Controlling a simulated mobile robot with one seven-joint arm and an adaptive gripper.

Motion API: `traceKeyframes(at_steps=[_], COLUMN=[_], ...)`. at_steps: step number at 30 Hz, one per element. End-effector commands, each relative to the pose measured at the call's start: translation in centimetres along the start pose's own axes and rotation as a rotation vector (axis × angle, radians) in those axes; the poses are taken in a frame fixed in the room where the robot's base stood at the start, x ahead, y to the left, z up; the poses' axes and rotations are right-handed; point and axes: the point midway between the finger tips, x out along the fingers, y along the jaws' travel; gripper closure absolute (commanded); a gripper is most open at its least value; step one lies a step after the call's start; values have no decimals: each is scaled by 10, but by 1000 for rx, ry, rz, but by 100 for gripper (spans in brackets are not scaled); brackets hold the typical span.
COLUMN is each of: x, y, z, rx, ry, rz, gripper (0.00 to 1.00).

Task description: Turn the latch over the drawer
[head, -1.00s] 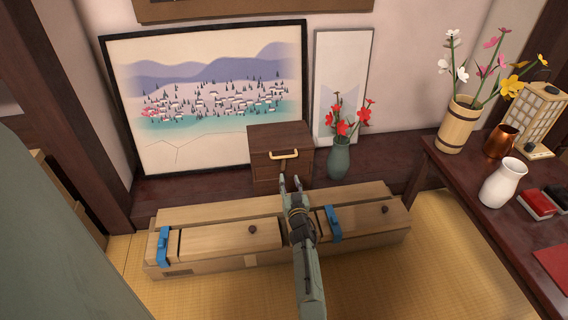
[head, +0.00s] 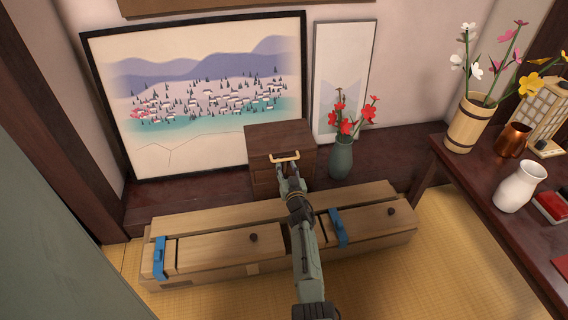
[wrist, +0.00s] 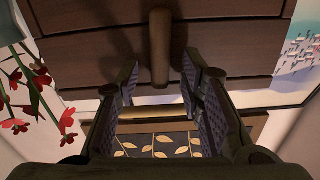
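A small dark wooden chest (head: 262,140) stands on the ledge against the wall, with a pale brass-coloured handle (head: 286,157) near its top front. In the wrist view, a brown upright bar that looks like the latch (wrist: 160,40) crosses the drawer front (wrist: 95,44). My gripper (head: 287,168) is in front of the chest, just below the handle. In the wrist view my gripper (wrist: 160,82) is open, with one finger on each side of the latch's end. I cannot tell whether either finger touches it.
A long wooden box (head: 215,246) with blue clasps lies below my arm on the tatami. A green vase (head: 341,160) of red flowers stands close to the chest's right. A framed landscape (head: 200,140) leans behind its left. A dark table (head: 470,178) with vases is at right.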

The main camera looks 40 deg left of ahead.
Motion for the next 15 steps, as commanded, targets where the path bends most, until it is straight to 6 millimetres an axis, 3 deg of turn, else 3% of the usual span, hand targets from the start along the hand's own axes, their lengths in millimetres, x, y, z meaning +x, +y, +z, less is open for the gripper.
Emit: traceKeyframes(at_steps=[9, 15], x=[0, 0], y=[0, 0], z=[0, 0], rx=[0, 0], ry=[0, 0], rz=[0, 0], gripper=[66, 79])
